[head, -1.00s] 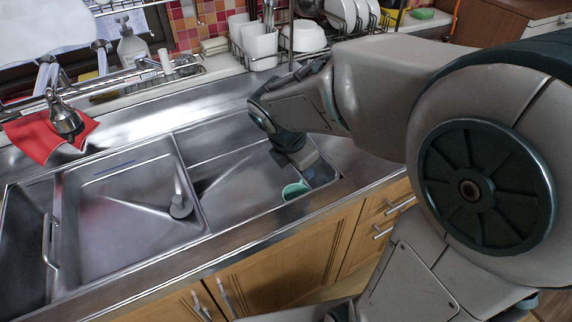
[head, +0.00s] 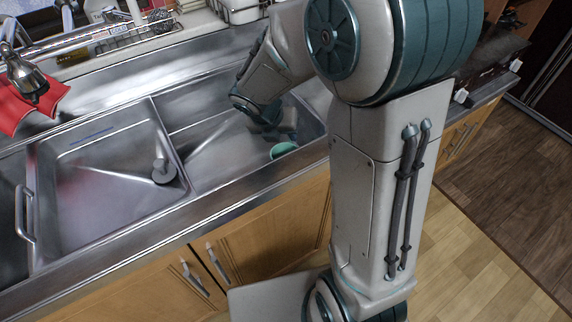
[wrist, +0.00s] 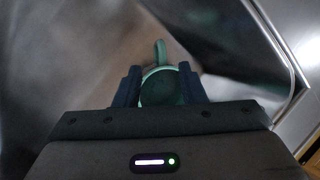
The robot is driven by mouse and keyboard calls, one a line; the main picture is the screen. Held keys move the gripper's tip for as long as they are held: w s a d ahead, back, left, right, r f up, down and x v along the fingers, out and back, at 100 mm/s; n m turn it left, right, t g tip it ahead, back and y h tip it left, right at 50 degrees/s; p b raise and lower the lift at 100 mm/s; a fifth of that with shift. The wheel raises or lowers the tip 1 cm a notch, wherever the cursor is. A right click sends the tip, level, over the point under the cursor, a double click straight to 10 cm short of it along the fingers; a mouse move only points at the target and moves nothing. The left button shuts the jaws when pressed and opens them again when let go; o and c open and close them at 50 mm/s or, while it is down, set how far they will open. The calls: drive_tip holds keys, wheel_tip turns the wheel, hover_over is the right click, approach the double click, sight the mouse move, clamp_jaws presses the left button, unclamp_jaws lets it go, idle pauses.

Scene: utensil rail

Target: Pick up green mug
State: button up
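The green mug (head: 284,149) stands in the right sink basin, near its front edge. Its rim shows in the head view, and my arm hides part of the mug. In the wrist view the mug (wrist: 161,87) lies between the two fingers of my gripper (wrist: 160,88), with its handle pointing up in the picture, away from the palm. The fingers flank the mug closely on both sides. I cannot tell whether they press on it or leave a small gap. In the head view my gripper (head: 283,130) reaches down into the basin right over the mug.
The right basin's metal walls and front rim (head: 235,180) are close to my gripper. The left basin with its drain (head: 163,172) is otherwise empty. A tap (head: 28,82) and red cloth (head: 12,108) are at the left. A dish rack (head: 236,12) stands behind the sink.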

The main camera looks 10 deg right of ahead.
drive_tip(key=x, duration=0.2)
drive_tip(key=b+x, duration=0.1)
drive_tip(key=x, duration=0.2)
drive_tip(key=shift+w+d+b, duration=0.3)
drive_tip(key=shift+w, duration=0.15)
drive_tip(key=shift+r, duration=0.1)
clamp_jaws()
